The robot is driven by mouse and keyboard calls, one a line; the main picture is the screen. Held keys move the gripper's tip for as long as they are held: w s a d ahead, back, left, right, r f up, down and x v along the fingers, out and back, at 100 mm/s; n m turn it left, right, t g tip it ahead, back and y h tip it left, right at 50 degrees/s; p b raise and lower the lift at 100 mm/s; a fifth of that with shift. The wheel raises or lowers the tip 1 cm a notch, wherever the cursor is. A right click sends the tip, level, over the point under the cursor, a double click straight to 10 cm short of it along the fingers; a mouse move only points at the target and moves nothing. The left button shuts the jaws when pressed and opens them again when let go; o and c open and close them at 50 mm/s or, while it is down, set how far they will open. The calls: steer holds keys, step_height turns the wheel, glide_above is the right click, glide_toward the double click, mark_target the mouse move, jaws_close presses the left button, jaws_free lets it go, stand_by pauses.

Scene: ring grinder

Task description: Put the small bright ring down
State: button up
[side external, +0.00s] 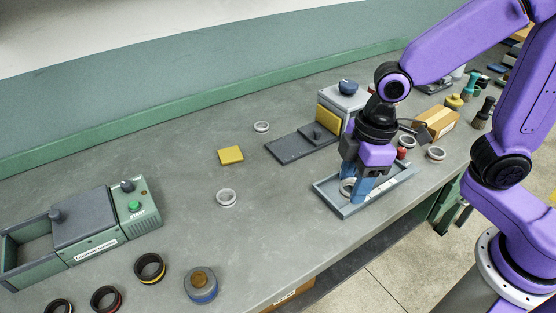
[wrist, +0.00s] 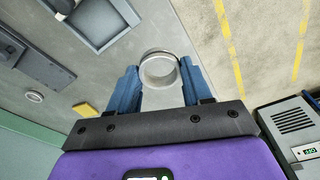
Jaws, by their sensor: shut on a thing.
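My gripper (side external: 352,196) has two blue fingers pointing down, closed around a small bright ring (side external: 346,187). In the wrist view the ring (wrist: 158,69) sits between the fingertips, its round opening facing the camera. In the side view the gripper and ring overlap the shallow grey tray (side external: 337,206); the height above it cannot be told. In the wrist view the tray (wrist: 126,14) lies up and left of the ring, and the ring appears near the bench's front edge. The fingers hide part of the ring in the side view.
A dark plate with a fixture (side external: 283,150) and a yellow pad (side external: 231,155) lie left of the tray. Other bright rings (side external: 227,198) rest on the bench. A green START machine (side external: 139,203) stands far left.

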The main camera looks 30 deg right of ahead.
steer(key=w+a+r+m, duration=0.1)
steer(key=w+a+m, duration=0.25)
steer(key=w, duration=0.65)
steer(key=m, duration=0.3)
glide_above(234, 159)
steer(key=shift+t, duration=0.3)
steer(key=f, duration=0.9)
steer(key=shift+s+d, duration=0.2)
steer(key=shift+s, duration=0.2)
steer(key=shift+w+a+f, duration=0.1)
steer(key=shift+w+f, duration=0.1)
steer(key=shift+f, duration=1.6)
steer(key=shift+f, duration=0.1)
steer(key=o, duration=1.1)
